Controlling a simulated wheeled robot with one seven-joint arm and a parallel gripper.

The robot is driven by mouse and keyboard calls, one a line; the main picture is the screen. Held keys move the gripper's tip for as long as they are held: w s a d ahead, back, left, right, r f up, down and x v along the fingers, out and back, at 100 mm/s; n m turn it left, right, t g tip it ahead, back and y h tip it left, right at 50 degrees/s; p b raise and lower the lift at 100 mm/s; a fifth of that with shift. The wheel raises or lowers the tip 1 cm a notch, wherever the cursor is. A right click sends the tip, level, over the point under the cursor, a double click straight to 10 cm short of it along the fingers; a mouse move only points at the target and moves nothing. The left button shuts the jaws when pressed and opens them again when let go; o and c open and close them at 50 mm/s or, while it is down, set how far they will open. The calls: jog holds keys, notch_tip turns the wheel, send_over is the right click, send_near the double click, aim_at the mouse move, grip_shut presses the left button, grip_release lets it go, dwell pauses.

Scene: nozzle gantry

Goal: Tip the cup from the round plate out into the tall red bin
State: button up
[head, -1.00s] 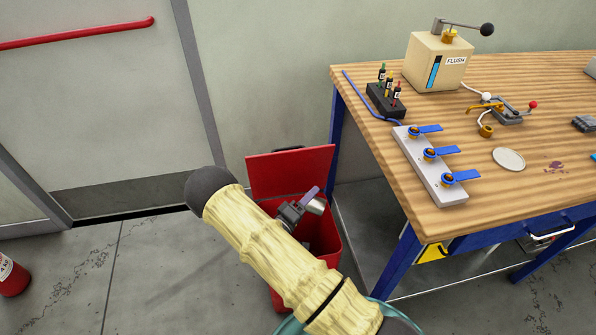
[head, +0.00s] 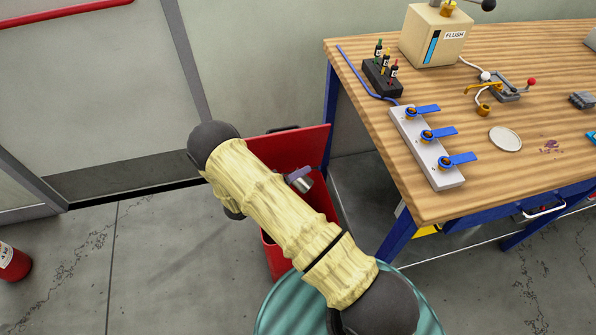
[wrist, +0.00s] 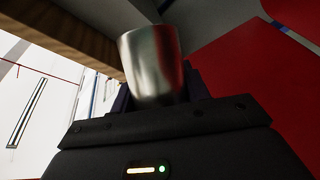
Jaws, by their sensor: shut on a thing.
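A small metal cup (wrist: 152,65) is in my gripper (wrist: 155,98), which is shut on it in the wrist view. In the head view the cup (head: 304,184) shows as a bit of silver past my arm, with part of my gripper (head: 296,175) beside it. The cup looks tilted, over the opening of the tall red bin (head: 318,198); its contents cannot be seen. The bin's red lid (head: 290,148) stands open at the back. My arm hides much of the bin. The round plate (head: 505,139) lies on the wooden table with nothing on it.
The wooden table (head: 480,100) with blue legs stands right of the bin. It holds a row of blue-handled valves (head: 428,150), a box marked FLUSH (head: 432,38) and a black bottle rack (head: 382,78). A red extinguisher (head: 12,262) stands at the left. The floor between is clear.

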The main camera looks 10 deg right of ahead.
aim_at(312, 181)
jog(key=m+y, duration=0.1)
jog(key=m, duration=0.2)
jog(key=s+d+m+y+p, duration=0.1)
jog(key=shift+s+f+m+y, duration=0.1)
jog(key=shift+f+m+y, duration=0.15)
jog(key=shift+m+y, duration=0.05)
jog(key=shift+s+d+r+m+y+p, duration=0.2)
jog(key=shift+d+m+y+p, duration=0.1)
jog(key=shift+m+p, duration=0.3)
jog(key=shift+s+d+m+t+y+p, duration=0.35)
jog(key=shift+m+y, duration=0.3)
jog(key=shift+m, duration=0.25)
jog(key=shift+s+d+m+t+y+p, duration=0.25)
jog(key=shift+s+d+m+y, duration=0.15)
jog(key=shift+m+y, duration=0.4)
